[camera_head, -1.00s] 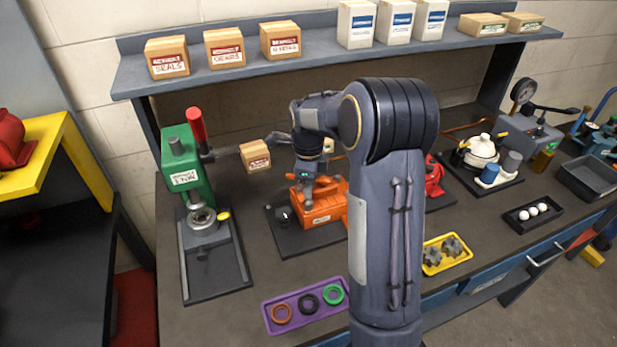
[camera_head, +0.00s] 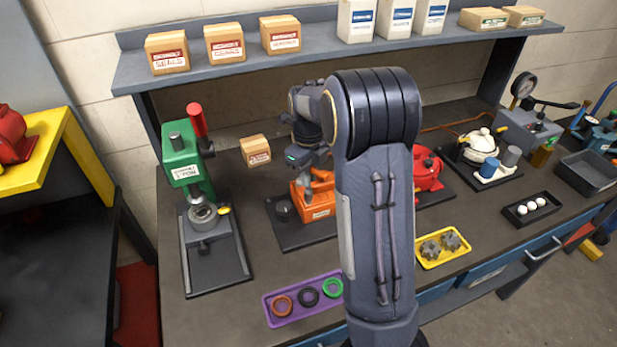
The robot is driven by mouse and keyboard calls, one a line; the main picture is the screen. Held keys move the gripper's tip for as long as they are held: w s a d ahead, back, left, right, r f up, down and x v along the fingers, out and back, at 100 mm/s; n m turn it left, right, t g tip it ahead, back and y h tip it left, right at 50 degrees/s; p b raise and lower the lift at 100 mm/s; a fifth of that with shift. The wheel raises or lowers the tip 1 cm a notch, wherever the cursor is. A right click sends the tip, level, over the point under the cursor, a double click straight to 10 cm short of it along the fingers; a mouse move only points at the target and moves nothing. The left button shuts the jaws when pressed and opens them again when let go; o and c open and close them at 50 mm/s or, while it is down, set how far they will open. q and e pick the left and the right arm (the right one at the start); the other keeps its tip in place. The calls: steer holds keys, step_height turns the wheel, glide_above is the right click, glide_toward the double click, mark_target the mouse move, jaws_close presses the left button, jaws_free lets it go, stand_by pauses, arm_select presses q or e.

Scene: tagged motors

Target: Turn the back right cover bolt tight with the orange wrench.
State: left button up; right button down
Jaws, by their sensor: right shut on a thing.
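The orange motor housing (camera_head: 316,211) stands on a dark base plate (camera_head: 290,234) on the bench, partly behind my right arm. My right gripper (camera_head: 309,167) points down just above the housing. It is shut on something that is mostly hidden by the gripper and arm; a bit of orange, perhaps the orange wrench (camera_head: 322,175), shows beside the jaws. I cannot make out the back right cover bolt, or whether the wrench touches it. My left gripper is out of view.
A green press (camera_head: 183,165) with a red lever stands left. A small cardboard box (camera_head: 255,150) sits behind the housing. A red motor (camera_head: 427,170) is to the right. A purple tray of rings (camera_head: 270,314) and a yellow tray (camera_head: 430,263) lie in front. A shelf hangs above.

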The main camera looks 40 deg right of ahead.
steer(key=shift+r, duration=2.5)
